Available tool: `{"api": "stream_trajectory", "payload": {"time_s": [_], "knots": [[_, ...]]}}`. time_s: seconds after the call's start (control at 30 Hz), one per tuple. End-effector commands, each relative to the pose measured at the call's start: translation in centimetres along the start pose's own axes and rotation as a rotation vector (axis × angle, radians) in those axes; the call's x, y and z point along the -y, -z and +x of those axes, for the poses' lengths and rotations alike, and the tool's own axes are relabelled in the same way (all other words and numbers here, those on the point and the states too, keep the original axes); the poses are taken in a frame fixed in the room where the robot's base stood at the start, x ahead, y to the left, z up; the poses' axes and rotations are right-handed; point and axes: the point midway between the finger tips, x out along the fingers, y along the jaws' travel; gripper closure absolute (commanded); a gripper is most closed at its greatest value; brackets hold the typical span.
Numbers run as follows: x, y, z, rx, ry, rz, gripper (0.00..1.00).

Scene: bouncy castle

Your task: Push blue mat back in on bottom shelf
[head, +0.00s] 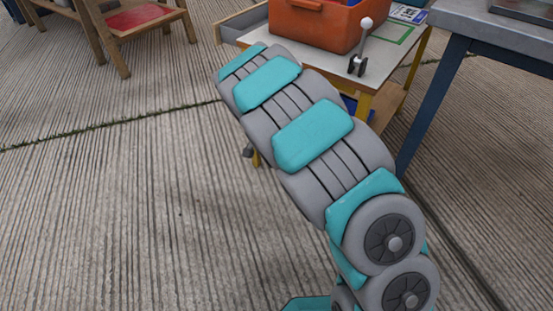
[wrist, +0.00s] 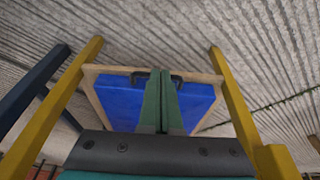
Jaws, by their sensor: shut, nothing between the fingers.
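The blue mat (wrist: 115,103) lies in a shallow wooden shelf (wrist: 92,84) between two yellow legs in the wrist view. A small blue part of it (head: 351,104) shows under the table beside my arm in the head view. My gripper (wrist: 161,72) is shut and empty, its two green fingers together in front of the middle of the mat. The fingers hide the mat's centre. I cannot tell whether the fingertips touch the mat or the shelf's edge. In the head view my arm hides the gripper and most of the shelf.
The table (head: 341,66) above carries an orange box (head: 312,27) and a small lever (head: 360,50). A blue-legged grey table (head: 500,28) stands close at the right. A wooden chair (head: 125,25) is at the back left. The concrete floor at the left is clear.

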Motion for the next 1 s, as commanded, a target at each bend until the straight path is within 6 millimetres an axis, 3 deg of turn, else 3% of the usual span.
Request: {"api": "stream_trajectory", "payload": {"time_s": [0.17, 0.8, 1.0], "knots": [[-0.2, -0.1, -0.3, -0.029, -0.031, -0.346, 1.0], [1.2, -1.8, 0.0, -0.05, -0.271, -2.391, 1.0], [1.8, -2.7, 0.2, -0.009, -0.344, -2.871, 1.0]]}}
